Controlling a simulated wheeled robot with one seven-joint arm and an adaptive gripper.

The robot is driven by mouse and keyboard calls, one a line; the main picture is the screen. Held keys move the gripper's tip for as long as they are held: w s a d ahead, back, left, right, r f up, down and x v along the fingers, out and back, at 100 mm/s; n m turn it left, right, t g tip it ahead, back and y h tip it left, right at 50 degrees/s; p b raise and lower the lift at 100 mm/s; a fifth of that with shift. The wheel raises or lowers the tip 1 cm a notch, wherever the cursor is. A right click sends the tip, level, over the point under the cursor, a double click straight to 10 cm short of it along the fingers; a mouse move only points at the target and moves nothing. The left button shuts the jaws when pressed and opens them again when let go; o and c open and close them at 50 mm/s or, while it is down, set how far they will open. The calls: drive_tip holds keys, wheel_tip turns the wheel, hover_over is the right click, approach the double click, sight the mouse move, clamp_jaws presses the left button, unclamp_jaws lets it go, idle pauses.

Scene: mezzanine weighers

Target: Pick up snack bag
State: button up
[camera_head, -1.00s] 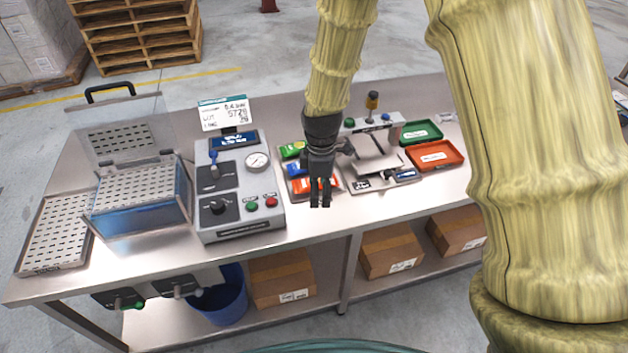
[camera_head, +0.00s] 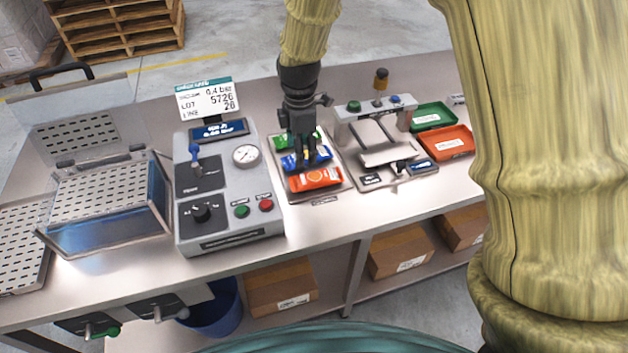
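Snack bags lie in a row on a flat metal tray (camera_head: 335,192) on the bench. An orange bag (camera_head: 315,180) is nearest the front, a blue bag (camera_head: 318,153) is in the middle, and a green bag (camera_head: 283,140) is at the back. My gripper (camera_head: 305,165) points down over the tray, with its dark fingers in front of the blue bag and close to the orange bag's rear edge. The fingers look slightly apart, but they are small and dark. I cannot tell whether they touch a bag.
A grey control box (camera_head: 228,222) with a gauge and knobs stands left of the tray. A perforated chamber (camera_head: 105,205) is at left.

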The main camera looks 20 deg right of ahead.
sight(303, 179)
drive_tip(key=shift+f+p, duration=1.8)
drive_tip(key=shift+f, duration=3.7)
drive_tip(key=shift+s, duration=0.1)
drive_tip(key=c, duration=0.8)
